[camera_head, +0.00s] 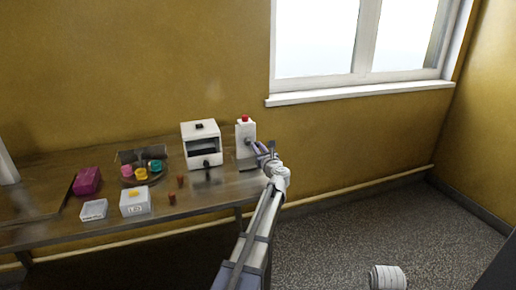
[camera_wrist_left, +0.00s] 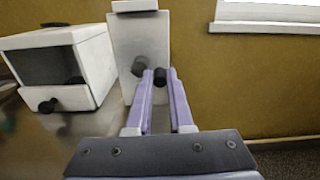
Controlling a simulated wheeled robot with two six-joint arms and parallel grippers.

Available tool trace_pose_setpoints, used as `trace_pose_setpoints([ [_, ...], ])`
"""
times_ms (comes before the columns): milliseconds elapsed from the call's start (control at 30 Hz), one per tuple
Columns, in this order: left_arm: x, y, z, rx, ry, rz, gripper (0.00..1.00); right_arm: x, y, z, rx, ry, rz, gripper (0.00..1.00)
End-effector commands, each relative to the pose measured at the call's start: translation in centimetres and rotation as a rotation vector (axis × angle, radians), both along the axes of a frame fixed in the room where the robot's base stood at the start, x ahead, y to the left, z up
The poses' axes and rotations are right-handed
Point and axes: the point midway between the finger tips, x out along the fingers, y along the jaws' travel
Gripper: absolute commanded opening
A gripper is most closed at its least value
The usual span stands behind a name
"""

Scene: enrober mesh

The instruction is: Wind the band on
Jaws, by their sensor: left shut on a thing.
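The enrober is a small white box machine (camera_head: 201,145) with a dark open front, standing at the back of the wooden table. To its right stands a narrow white upright unit (camera_head: 245,133) with a red button on top. In the left wrist view this upright unit (camera_wrist_left: 126,40) has a dark hub (camera_wrist_left: 139,66) on its face and a dark crank knob (camera_wrist_left: 160,77) beside it. My left gripper (camera_head: 259,148) is at this unit, its lilac fingers (camera_wrist_left: 161,80) shut on the crank knob. The band itself cannot be made out. My right gripper is not in view.
On the table (camera_head: 225,190) left of the machine are a magenta box (camera_head: 87,181), a dark tray with coloured pots, a white box with a yellow top (camera_head: 134,202), a small white box (camera_head: 94,209) and small brown pieces (camera_head: 172,197). A window sill (camera_head: 360,93) is above right.

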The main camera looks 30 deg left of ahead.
Motion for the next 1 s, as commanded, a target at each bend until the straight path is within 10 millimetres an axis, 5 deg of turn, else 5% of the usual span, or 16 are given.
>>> trace_pose_setpoints([
  [367,-0.1,0.0,-0.5,0.089,0.105,0.000,0.00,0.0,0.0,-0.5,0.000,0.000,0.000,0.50],
  [1000,-0.7,0.6,-1.9,0.475,0.557,0.000,0.00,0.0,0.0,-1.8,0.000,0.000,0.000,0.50],
])
